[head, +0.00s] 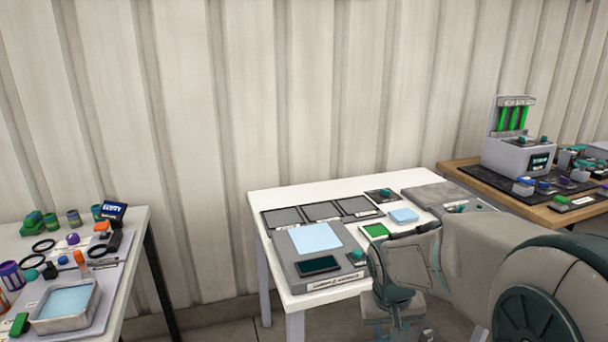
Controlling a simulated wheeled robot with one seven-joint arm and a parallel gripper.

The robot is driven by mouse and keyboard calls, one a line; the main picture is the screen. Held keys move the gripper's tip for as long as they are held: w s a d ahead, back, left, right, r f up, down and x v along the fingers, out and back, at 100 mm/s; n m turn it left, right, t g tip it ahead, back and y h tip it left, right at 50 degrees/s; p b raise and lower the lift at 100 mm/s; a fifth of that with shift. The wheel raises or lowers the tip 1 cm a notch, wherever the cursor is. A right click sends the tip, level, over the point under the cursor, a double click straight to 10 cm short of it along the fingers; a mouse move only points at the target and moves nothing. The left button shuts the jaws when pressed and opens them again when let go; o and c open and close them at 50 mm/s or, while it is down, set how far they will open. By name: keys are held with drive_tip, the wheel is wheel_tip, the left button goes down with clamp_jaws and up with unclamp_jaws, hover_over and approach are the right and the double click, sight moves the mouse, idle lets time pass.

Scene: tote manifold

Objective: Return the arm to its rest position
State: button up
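My arm reaches in from the lower right in the head view, across the front right of the white table. Its wrist end hangs just off the table's near edge. My gripper (402,332) points down at the bottom edge of the picture and is only partly in view. The fingers are cut off or too small to tell, so I cannot see whether it is open or shut, or whether it holds anything.
The white table (272,196) holds dark pads, a grey station (290,277) and a blue block (403,215). A cluttered table (135,240) with a metal tray (66,322) stands left. A wooden table (460,168) with a machine (520,158) stands right. A corrugated wall stands behind.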

drive_tip(key=s+a+r+t+y+p, duration=0.1)
drive_tip(key=s+a+r+p, duration=0.1)
drive_tip(key=s+r+p, duration=0.6)
drive_tip(key=s+r, duration=0.4)
drive_tip(key=r, duration=0.2)
drive_tip(key=shift+s+a+r+y, duration=0.2)
drive_tip(key=shift+s+r+y, duration=0.1)
drive_tip(key=shift+r+y, duration=0.1)
drive_tip(key=shift+f, duration=0.1)
